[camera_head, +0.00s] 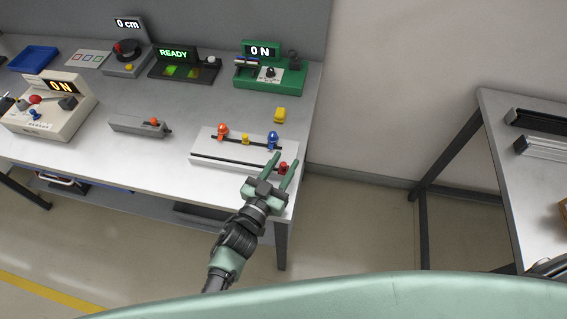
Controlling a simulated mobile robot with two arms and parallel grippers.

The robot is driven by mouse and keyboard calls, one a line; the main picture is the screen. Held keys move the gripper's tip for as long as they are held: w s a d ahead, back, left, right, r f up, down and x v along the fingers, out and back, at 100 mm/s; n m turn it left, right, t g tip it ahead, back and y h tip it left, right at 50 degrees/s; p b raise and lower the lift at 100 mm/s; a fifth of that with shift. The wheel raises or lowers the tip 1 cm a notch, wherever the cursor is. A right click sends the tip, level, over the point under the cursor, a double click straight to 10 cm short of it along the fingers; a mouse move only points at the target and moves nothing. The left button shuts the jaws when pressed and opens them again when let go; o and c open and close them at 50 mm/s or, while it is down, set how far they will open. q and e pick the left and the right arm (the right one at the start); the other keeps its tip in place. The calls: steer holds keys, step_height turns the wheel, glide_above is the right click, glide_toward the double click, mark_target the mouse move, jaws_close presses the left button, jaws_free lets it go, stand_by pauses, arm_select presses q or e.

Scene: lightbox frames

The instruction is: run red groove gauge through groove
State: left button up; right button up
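A white block (211,146) with two long dark grooves lies near the front right edge of the workbench. The red groove gauge (283,168) is at the right end of the front groove. My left gripper (284,161) reaches in from the front, its two green fingers spread, one on each side of the red gauge. I cannot tell whether the fingers touch it. An orange gauge (222,131), a small yellow one (246,139) and a blue one (273,141) stand along the back groove. My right gripper is not in view.
A yellow piece (280,115) lies behind the block. A grey bar fixture (139,125) is to its left. A second table (520,180) is at the right, across an open floor gap.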

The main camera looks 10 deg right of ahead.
arm_select(q)
steer(key=b+v, duration=0.1)
steer(key=v, duration=0.6)
steer(key=shift+s+a, duration=0.2)
steer(key=shift+s, duration=0.15)
